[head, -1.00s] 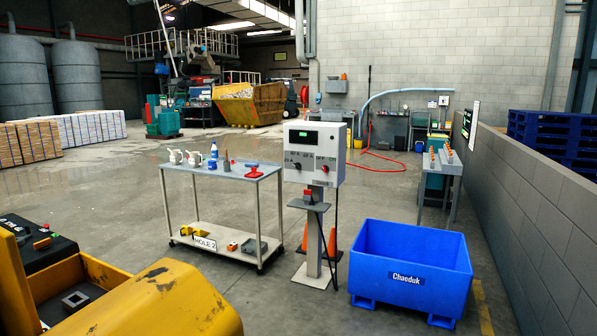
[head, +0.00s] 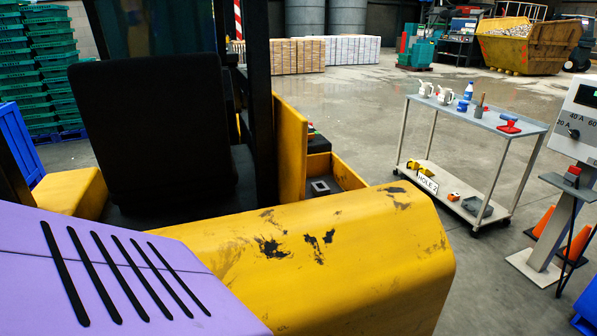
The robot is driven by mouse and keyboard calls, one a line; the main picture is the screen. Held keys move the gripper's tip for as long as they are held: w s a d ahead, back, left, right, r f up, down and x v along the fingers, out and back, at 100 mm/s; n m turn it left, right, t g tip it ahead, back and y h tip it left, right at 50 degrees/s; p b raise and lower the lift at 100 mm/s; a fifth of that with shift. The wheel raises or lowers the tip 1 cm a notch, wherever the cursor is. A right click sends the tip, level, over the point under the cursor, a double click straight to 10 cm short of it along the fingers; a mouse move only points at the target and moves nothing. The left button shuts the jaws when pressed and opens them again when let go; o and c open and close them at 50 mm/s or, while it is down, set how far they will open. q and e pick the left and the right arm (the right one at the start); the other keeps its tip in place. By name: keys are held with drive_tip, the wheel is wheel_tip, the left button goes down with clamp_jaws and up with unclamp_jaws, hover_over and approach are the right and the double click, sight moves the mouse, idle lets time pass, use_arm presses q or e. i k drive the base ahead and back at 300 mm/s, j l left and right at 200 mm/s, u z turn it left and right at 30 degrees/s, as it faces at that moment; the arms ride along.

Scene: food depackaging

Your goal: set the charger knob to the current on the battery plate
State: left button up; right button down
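The charger (head: 578,105) is a pale box on a grey post at the right edge, cut off by the frame. Its black knob (head: 573,133) sits on the front face, with marks reading 20 A, 40 A and 60 around it. The knob's pointer is too small to read surely. A yellow truck (head: 330,262) with a black seat fills the middle. Behind its hood is an open yellow compartment (head: 347,178) with a small grey square part (head: 320,186) inside. I cannot make out a battery plate. Neither gripper is in view.
A purple slotted cover (head: 190,262) fills the lower left. A trolley (head: 520,126) with jugs and bottles stands left of the charger. Orange cones (head: 574,245) stand by its post. A blue bin edge (head: 588,305) shows lower right. Open floor (head: 400,110) lies behind the truck.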

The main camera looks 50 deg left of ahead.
sight(575, 133)
drive_tip(key=k+j+u, duration=0.1)
drive_tip(key=k+u, duration=0.2)
drive_tip(key=k, duration=0.3)
drive_tip(key=u, duration=1.75)
drive_tip(key=l+u, duration=0.4)
drive_tip(key=i+l+u, duration=0.1)
drive_tip(key=l+u, duration=0.25)
drive_tip(key=l, duration=1.65)
drive_tip(key=k+l, duration=0.1)
drive_tip(key=l, duration=1.55)
drive_tip(key=k, duration=0.6)
drive_tip(key=z, duration=0.05)
